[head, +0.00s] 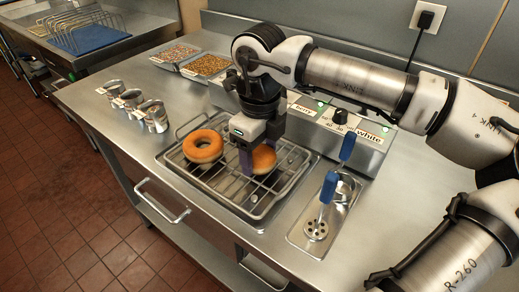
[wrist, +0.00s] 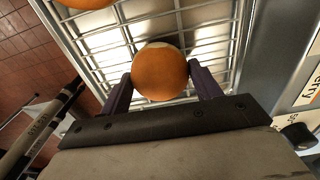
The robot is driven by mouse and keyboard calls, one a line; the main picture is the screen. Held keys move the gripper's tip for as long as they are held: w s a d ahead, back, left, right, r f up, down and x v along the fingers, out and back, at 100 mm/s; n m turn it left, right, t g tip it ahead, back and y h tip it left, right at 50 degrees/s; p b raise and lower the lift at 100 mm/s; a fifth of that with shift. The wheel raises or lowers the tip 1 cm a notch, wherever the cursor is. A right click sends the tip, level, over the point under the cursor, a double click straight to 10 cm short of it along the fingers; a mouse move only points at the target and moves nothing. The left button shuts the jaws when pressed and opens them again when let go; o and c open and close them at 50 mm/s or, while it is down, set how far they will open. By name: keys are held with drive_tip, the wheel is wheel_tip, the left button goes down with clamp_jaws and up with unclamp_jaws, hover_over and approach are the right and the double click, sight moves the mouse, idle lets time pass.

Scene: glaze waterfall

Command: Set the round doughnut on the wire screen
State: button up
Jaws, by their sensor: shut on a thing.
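A round doughnut (wrist: 159,72) without a visible hole, golden brown with a pale band, sits between my gripper's fingers in the wrist view. In the head view this doughnut (head: 264,158) shows partly behind my gripper (head: 247,165). My gripper, also in the wrist view (wrist: 160,88), is shut on it with a purple finger on each side. It is over the wire screen (head: 227,185), at or close above the wires; I cannot tell if it touches them. A ring doughnut (head: 203,146) lies on the left part of the screen.
Trays of toppings (head: 207,65) stand at the back left, and several metal cups (head: 153,115) at the left. A labelled panel (head: 340,130) runs behind the screen. A steel well (head: 318,225) with blue-handled tools (head: 329,187) is at the right.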

sight(259, 152)
drive_tip(key=shift+f, duration=0.25)
drive_tip(key=o, duration=1)
drive_tip(key=shift+r, duration=0.1)
wheel_tip(259, 152, up, 12)
drive_tip(key=shift+r+b, duration=0.15)
drive_tip(key=shift+b, duration=0.3)
